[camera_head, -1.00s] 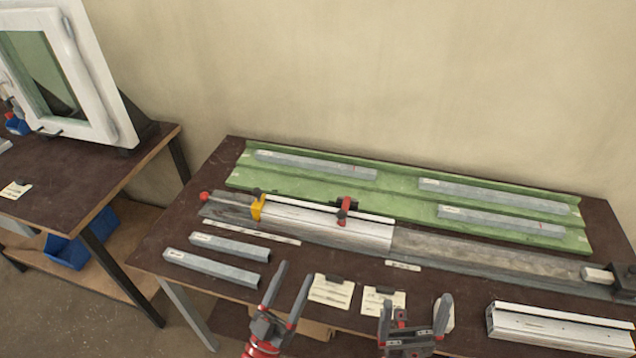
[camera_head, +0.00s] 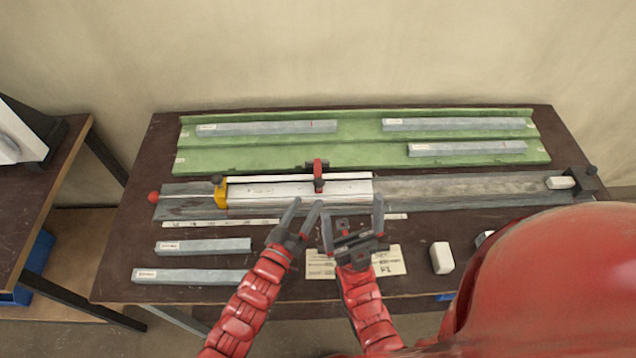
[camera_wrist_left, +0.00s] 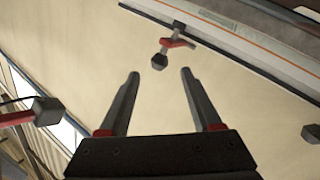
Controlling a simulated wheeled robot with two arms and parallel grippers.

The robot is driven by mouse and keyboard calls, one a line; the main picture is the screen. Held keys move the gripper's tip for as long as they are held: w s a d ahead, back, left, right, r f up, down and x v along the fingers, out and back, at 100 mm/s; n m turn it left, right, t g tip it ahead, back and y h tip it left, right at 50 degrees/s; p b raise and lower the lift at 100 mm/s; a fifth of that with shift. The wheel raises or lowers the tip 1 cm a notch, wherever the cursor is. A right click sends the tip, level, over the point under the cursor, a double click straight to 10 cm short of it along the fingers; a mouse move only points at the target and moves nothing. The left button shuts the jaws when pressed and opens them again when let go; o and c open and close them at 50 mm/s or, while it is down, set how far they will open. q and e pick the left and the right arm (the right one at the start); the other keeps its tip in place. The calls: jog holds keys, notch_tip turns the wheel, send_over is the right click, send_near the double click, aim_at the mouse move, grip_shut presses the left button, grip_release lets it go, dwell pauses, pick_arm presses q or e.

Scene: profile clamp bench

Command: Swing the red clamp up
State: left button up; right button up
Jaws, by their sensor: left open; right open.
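The red clamp (camera_head: 318,175) stands on the rail behind a white profile (camera_head: 345,190), near the middle of the bench. In the left wrist view a red clamp with a dark knob (camera_wrist_left: 176,43) lies just beyond the fingertips. My left gripper (camera_head: 304,206) is open and empty, in front of the profile and slightly left of the clamp in the picture. It also shows in the left wrist view (camera_wrist_left: 160,73), with nothing between its fingers. My right gripper (camera_head: 352,215) is open and empty, close beside the left one. Neither gripper visibly touches the clamp.
A yellow stop (camera_head: 220,195) and a red ball knob (camera_head: 153,197) are at the rail's left. Grey bars lie on a green tray (camera_head: 360,158) behind and at the front left (camera_head: 203,247). Paper cards (camera_head: 388,262) and a white block (camera_head: 441,258) lie at the front.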

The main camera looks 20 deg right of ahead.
aim_at(319, 183)
pick_arm(q)
jog(key=x, duration=0.8)
jog(key=shift+d+b, duration=0.1)
jog(key=shift+b, duration=0.3)
grip_shut()
jog(key=shift+r, duration=0.1)
dwell(0.8)
